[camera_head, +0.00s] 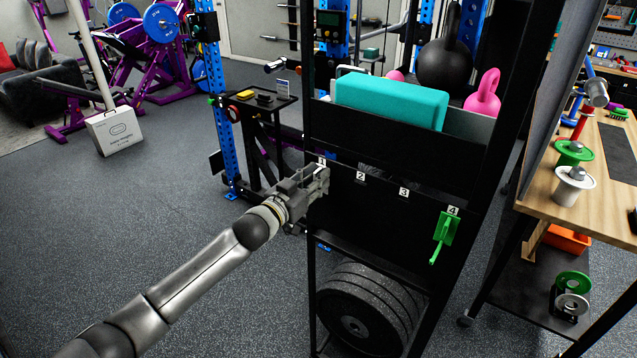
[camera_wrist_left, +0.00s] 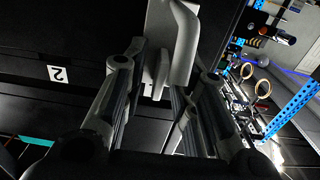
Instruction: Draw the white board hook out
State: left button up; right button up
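The white board hook (camera_wrist_left: 182,45) is on the dark board in the left wrist view, at top centre, with its plate and curved arm showing. My left gripper (camera_wrist_left: 158,88) is close in front of it. Its two fingers stand apart, with the lower part of the hook between them; I cannot tell whether either finger touches it. In the head view my left gripper (camera_head: 318,180) is at the board's left end, just below label 1, and mostly hides the hook. My right gripper is in neither view.
A green hook (camera_head: 444,232) hangs under label 4 on the dark board (camera_head: 385,215). Above is a shelf with a teal block (camera_head: 390,100) and a pink kettlebell (camera_head: 483,95). Weight plates (camera_head: 365,310) stand below. The floor to the left is open.

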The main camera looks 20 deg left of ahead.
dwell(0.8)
pick_arm(q)
grip_shut()
